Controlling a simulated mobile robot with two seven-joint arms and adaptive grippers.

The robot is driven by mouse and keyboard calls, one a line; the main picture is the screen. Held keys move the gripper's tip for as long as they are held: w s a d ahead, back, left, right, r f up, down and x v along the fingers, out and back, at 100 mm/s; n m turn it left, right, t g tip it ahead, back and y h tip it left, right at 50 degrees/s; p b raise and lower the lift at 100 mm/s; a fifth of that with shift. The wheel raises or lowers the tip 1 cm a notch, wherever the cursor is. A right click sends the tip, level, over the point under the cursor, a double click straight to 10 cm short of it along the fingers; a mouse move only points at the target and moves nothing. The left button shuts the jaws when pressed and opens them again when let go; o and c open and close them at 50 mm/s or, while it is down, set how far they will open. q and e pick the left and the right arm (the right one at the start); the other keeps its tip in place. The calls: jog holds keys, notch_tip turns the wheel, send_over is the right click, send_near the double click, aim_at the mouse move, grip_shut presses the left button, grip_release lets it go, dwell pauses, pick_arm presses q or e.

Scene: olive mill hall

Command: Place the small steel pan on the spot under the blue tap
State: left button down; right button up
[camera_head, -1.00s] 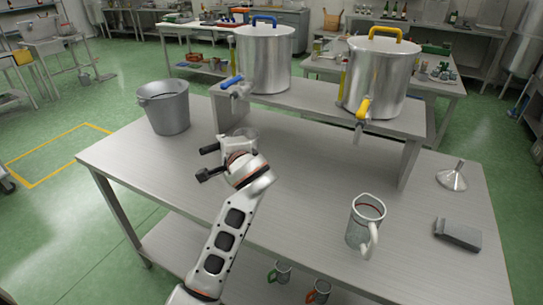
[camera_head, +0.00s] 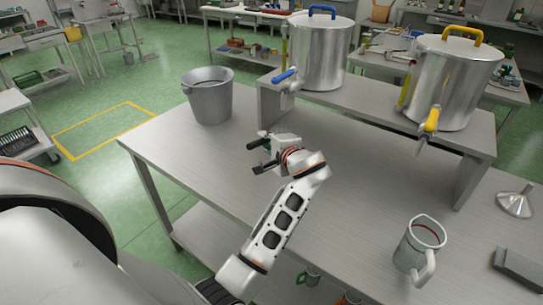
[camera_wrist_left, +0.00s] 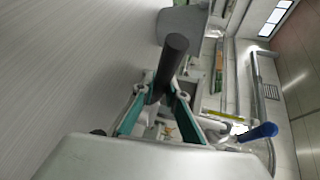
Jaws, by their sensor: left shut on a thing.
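The small steel pan (camera_head: 286,138) is mostly hidden behind my left gripper in the head view; a bit of its steel shows below the blue tap, in front of the shelf. My left gripper (camera_head: 264,158) is shut on the pan's dark handle (camera_wrist_left: 170,62), which stands between the teal-padded fingers in the left wrist view. The blue tap (camera_head: 286,78) sticks out from the left steel tank (camera_head: 320,55); its blue lever (camera_wrist_left: 258,132) also shows in the left wrist view. I cannot tell whether the pan touches the table. My right gripper is out of view.
A grey bucket (camera_head: 210,98) stands at the table's left back. A yellow-tapped tank (camera_head: 455,85) shares the raised shelf (camera_head: 380,98). The table's front left is clear.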

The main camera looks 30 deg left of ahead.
pick_arm(q)
jog(key=shift+f, duration=3.15)
jog(key=shift+f, duration=0.1)
jog(key=c, duration=2)
grip_release()
